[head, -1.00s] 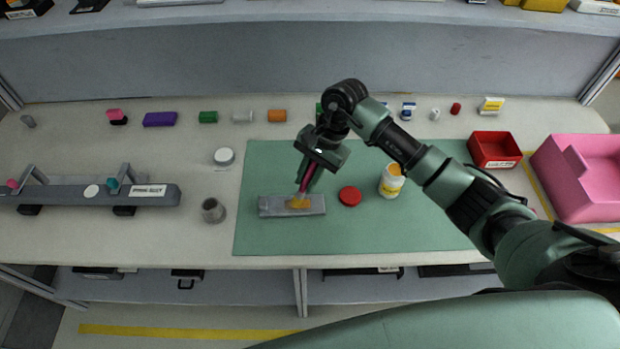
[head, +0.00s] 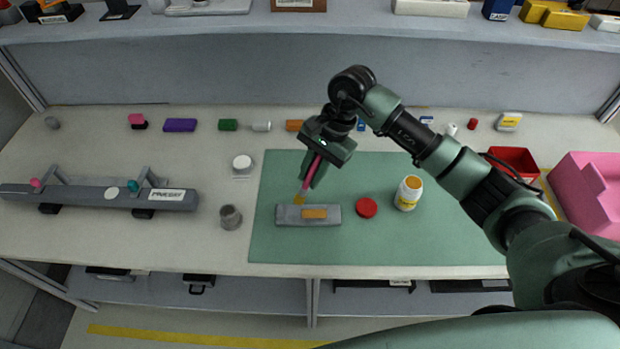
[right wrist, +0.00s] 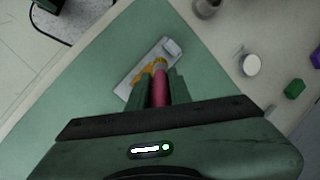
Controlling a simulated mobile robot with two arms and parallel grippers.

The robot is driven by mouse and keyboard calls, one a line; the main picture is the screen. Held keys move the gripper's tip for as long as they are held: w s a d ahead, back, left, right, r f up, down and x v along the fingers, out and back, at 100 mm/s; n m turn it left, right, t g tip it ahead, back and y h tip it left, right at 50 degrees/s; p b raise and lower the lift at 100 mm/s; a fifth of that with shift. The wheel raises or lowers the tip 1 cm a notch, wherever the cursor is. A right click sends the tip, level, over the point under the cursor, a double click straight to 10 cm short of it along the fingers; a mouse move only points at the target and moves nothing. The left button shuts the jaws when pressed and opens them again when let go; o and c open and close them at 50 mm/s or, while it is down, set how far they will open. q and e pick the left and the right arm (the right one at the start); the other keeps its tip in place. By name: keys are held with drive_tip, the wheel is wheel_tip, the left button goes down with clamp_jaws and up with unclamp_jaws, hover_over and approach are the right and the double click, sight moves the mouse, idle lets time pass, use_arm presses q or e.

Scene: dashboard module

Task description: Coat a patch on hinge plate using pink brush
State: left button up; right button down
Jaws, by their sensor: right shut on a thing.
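The grey hinge plate (head: 290,215) lies on the green mat (head: 400,245), with an orange-yellow patch (head: 315,213) on its middle. It also shows in the right wrist view (right wrist: 133,84). My right gripper (head: 314,172) is shut on the pink brush (head: 309,178). The brush tilts down, and its orange-coated tip (head: 299,199) is just above the left part of the plate; I cannot tell if it touches. In the right wrist view the pink handle (right wrist: 159,92) is between the fingers. My left gripper is not in view.
An open white jar (head: 408,193) with orange contents and a red lid (head: 367,207) stand right of the plate. A grey cup (head: 230,217), a white round piece (head: 242,163) and a long grey rack (head: 90,196) are to the left. A red bin (head: 514,160) and pink tray (head: 590,195) are right.

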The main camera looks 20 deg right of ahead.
drive_tip(key=shift+a+r, duration=0.15)
drive_tip(key=shift+r, duration=0.7)
drive_tip(key=shift+r+p, duration=0.3)
drive_tip(key=shift+r, duration=0.1)
